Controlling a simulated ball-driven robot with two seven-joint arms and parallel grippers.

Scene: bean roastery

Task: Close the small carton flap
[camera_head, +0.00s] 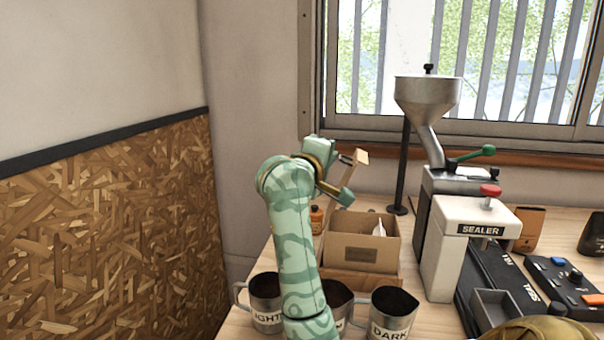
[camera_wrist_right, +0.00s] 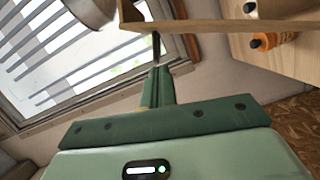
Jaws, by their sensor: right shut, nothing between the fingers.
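The small open carton (camera_head: 362,252) stands on the bench, with something white inside it. A light-brown board that looks like its flap (camera_head: 359,157) stands raised above its left side; my arm partly hides it. My right gripper (camera_head: 338,180) is above the carton's left side. In the right wrist view, the gripper (camera_wrist_right: 156,45) is shut and empty. Its fingertips are close to the edge of the brown flap (camera_wrist_right: 215,26); I cannot tell if they touch. My left gripper is in neither view.
Metal mugs (camera_head: 393,312) stand in front of the carton. A small orange bottle (camera_head: 316,219) is at its left. The white sealer (camera_head: 470,240) and a grinder with a hopper (camera_head: 427,95) stand to the right. A dark post (camera_head: 406,160) rises behind the carton.

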